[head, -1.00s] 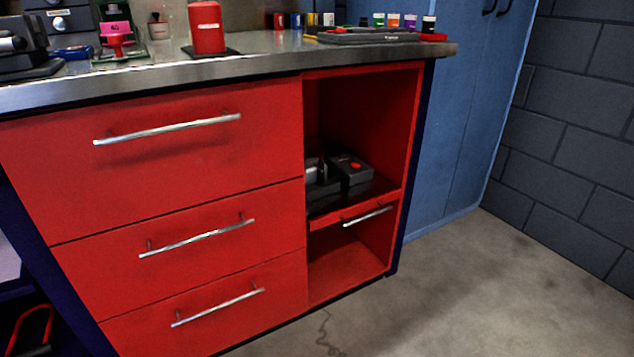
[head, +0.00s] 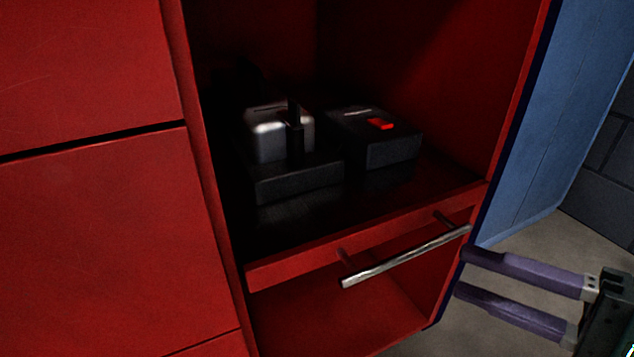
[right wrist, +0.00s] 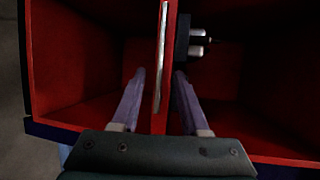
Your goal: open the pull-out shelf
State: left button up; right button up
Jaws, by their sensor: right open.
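The pull-out shelf (head: 295,268) is a dark board with a red front edge, inside the open red compartment. It looks pushed in. Its silver bar handle (head: 400,259) runs along the front; in the right wrist view the handle (right wrist: 162,45) stands upright in the picture. My right gripper (head: 462,271) has purple fingers and is open and empty. It comes in from the right, its tips close to the handle's right end. In the right wrist view the handle lines up between the fingertips (right wrist: 160,74); I cannot tell whether they reach around it. My left gripper is not in view.
A dark device with a pale block (head: 280,138) and a dark box with a red button (head: 378,150) stand on the shelf. Red drawer fronts (head: 90,235) are at left. Floor (head: 525,235) shows clear beside the bench.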

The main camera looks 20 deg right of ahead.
aim_at(418, 254)
jog(key=b+x, duration=0.3)
jog(key=x, duration=0.4)
jog(key=shift+w+b, duration=0.15)
jog(key=shift+b, duration=0.2)
jog(key=shift+w+a, duration=0.15)
jog(key=shift+a, duration=0.1)
jog(key=shift+c, duration=1.3)
grip_shut()
